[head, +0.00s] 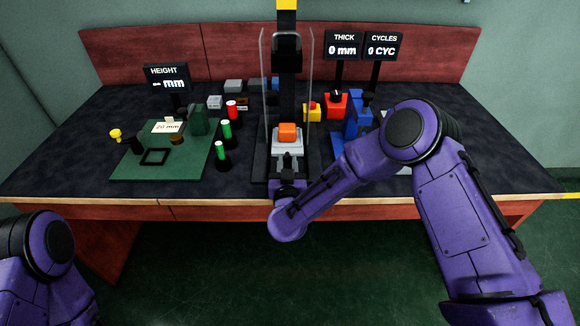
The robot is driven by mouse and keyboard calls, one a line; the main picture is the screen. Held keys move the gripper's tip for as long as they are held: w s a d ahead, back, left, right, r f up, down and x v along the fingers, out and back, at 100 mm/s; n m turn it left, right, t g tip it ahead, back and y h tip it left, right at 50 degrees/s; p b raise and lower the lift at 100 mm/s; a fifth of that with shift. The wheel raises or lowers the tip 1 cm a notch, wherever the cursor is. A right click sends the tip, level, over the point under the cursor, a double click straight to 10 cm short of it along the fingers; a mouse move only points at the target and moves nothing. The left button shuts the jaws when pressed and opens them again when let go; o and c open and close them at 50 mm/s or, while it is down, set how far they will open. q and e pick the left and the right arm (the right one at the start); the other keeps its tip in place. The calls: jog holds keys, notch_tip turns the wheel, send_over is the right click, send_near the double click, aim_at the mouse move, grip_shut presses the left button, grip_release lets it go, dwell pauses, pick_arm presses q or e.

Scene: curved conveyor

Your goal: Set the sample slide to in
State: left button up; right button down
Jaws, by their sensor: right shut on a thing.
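The sample slide (275,151) is a light grey carriage in the middle of the bench, between two upright clear panels under a black press column. An orange block (288,132) sits on top of it. My right gripper (287,163) is at the slide's front edge, shut on the slide's front part, with my purple right arm reaching in from the right. The wrist hides the very front of the slide's track. My left gripper is out of view; only part of my left arm shows at the lower left.
A black press column (287,75) rises behind the block. A green mat (135,167) with small parts is on the left, beside several green and red capped posts. A blue device (356,120) stands right, partly behind my arm. THICK (343,44) and CYCLES (383,46) displays read 0.

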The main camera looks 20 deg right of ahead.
jog(key=c, duration=0.9)
grip_release()
jog(key=shift+o, duration=0.2)
jog(key=v, duration=1)
jog(key=shift+s+b, duration=0.25)
jog(key=shift+b, duration=0.15)
